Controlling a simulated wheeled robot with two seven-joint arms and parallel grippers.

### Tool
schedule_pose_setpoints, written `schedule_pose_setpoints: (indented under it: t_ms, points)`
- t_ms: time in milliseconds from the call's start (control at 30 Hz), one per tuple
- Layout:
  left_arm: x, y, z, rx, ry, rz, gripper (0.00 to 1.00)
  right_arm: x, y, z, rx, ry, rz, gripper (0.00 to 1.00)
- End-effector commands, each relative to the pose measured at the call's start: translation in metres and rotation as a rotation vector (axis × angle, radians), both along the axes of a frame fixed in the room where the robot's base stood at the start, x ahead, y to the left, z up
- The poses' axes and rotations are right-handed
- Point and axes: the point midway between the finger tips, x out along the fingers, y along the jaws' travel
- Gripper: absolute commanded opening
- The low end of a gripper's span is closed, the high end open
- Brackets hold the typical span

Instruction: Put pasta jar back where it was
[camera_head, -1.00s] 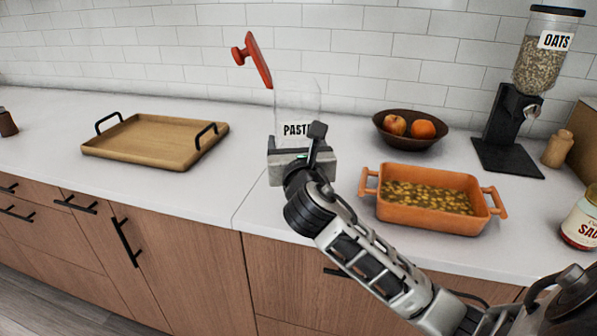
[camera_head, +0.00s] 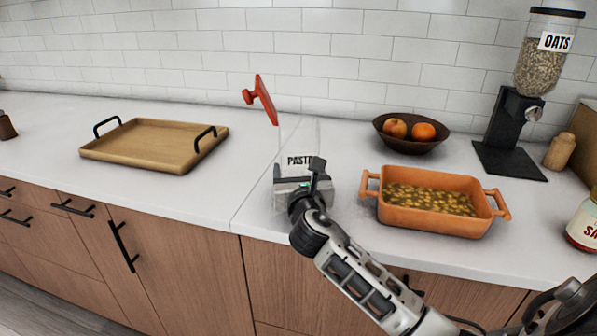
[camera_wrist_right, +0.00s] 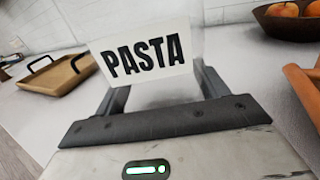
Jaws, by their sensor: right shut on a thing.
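The pasta jar (camera_head: 299,140) is clear and looks empty, with a white PASTA label. Its red lid (camera_head: 261,98) stands open, tilted up at the jar's left side. My right gripper (camera_head: 303,176) is shut on the jar near the counter's front part, left of the orange baking dish. In the right wrist view the PASTA label (camera_wrist_right: 146,55) sits between the two fingers (camera_wrist_right: 160,92). The jar's base is hidden behind the gripper, so I cannot tell whether it touches the counter. My left gripper is not in view.
An orange baking dish (camera_head: 430,223) with food stands close on the right. Behind it is a brown fruit bowl (camera_head: 408,143). An oats dispenser (camera_head: 509,150), a wooden shaker (camera_head: 560,151) and a sauce jar (camera_head: 585,222) stand farther right. A wooden tray (camera_head: 150,162) lies left, with clear counter between.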

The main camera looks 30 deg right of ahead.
Motion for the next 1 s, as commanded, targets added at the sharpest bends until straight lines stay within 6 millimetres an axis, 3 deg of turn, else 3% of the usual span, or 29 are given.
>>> schedule_pose_setpoints:
  t_ms: [67,100,167,200,567,1000]
  points:
    - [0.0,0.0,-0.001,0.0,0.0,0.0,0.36,0.0,0.0,-0.001,-0.002,-0.004,0.001,0.33]
    - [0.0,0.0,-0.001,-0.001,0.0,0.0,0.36,0.0,0.0,-0.004,0.0,0.001,0.0,0.75]
    - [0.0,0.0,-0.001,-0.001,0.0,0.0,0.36,0.0,0.0,-0.003,0.0,0.001,0.0,0.92]
    - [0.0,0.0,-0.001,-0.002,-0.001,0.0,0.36,0.0,0.0,-0.003,0.0,0.001,0.0,0.94]
    - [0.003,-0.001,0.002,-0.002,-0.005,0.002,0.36,-0.003,0.002,0.0,-0.001,0.002,0.001,0.94]
    - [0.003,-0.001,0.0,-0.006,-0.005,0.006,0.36,-0.08,0.042,0.0,0.001,0.003,0.003,0.94]
